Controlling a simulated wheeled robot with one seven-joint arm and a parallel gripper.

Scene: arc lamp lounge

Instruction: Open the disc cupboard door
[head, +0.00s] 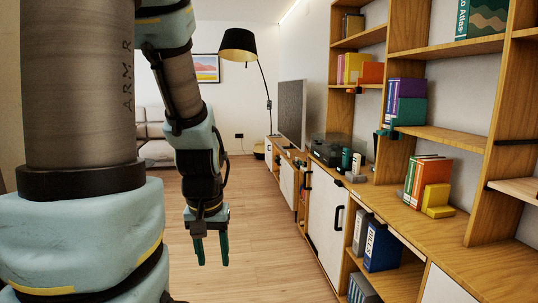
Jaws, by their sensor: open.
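A white cupboard door (322,222) is in the wooden wall unit at right of centre in the head view, below the worktop that bears a dark record player. It looks shut. A black vertical bar handle (338,218) is on its near side. Another black handle (308,181) shows at its far side; I cannot tell which panel it belongs to. My gripper (211,260) points down over the floor, left of the door and apart from it. Its teal fingers are open with nothing between them. No label shows which door is the disc cupboard's.
The wooden floor (260,235) between my gripper and the unit is clear. An open shelf nearer than the door holds binders (381,250). The worktop bears books (429,183) and small items. A floor lamp (239,46) and a sofa (153,135) are at the back.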

